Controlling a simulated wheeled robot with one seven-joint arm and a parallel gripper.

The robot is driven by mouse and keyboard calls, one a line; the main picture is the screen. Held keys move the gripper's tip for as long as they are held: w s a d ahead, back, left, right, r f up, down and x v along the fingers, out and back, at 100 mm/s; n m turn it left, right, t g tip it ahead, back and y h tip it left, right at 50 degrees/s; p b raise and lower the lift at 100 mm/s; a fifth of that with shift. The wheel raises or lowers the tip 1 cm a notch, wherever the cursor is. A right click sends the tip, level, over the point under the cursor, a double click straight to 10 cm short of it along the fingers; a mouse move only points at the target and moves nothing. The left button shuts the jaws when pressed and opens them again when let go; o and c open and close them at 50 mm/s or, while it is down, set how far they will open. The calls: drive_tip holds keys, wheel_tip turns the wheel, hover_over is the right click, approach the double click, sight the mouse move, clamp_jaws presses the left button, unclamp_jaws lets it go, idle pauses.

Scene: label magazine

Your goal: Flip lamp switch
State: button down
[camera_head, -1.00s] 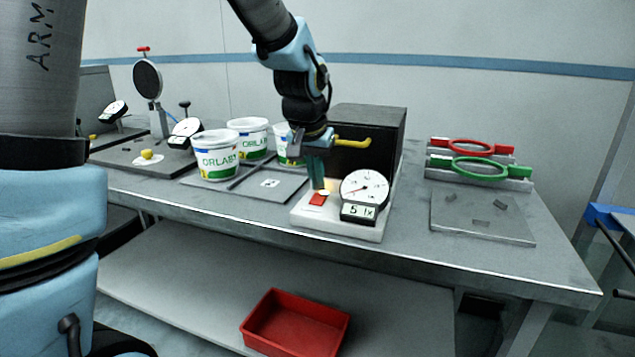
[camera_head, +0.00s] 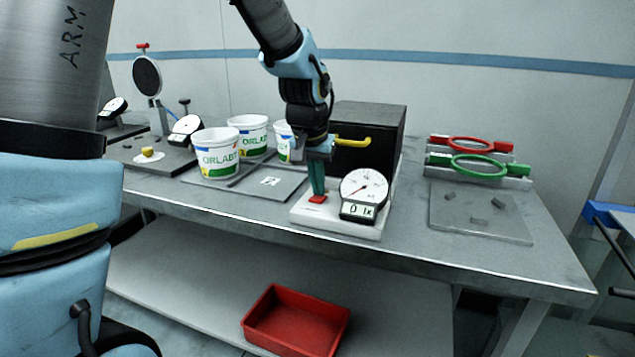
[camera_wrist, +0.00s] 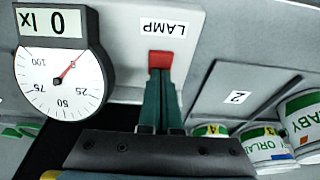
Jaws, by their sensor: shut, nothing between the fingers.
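The lamp switch is a red rocker (camera_head: 317,199) on a white base plate (camera_head: 335,228). It also shows in the wrist view (camera_wrist: 160,58), below the LAMP label (camera_wrist: 163,28). My gripper (camera_head: 317,193) is shut and empty, pointing down with its green fingertips at the red switch. In the wrist view the fingertips (camera_wrist: 160,72) meet the switch's near edge and hide part of it. The light meter (camera_head: 363,194) beside the switch has a round dial and a display reading 0 lx. The meter (camera_wrist: 62,62) appears upside down in the wrist view.
A black box with a yellow handle (camera_head: 352,141) stands just behind the plate. White tubs (camera_head: 217,152) stand to the left. Red (camera_head: 470,144) and green (camera_head: 480,166) ring fixtures are at the right. A red bin (camera_head: 297,320) sits on the lower shelf.

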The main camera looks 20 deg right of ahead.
sight(314, 200)
drive_tip(key=shift+s+a+f, duration=0.1)
drive_tip(key=shift+s+f, duration=0.05)
drive_tip(key=shift+s+a, duration=0.5)
drive_tip(key=shift+r, duration=0.35)
drive_tip(key=p+v, duration=0.3)
drive_tip(key=p, duration=0.1)
drive_tip(key=shift+w+d+r, duration=0.2)
drive_tip(key=shift+r, duration=0.25)
drive_tip(key=b+v, duration=0.2)
drive_tip(key=v, duration=0.7)
drive_tip(key=shift+s+a+r, duration=0.2)
drive_tip(key=shift+s+a, duration=0.05)
drive_tip(key=shift+s, duration=0.15)
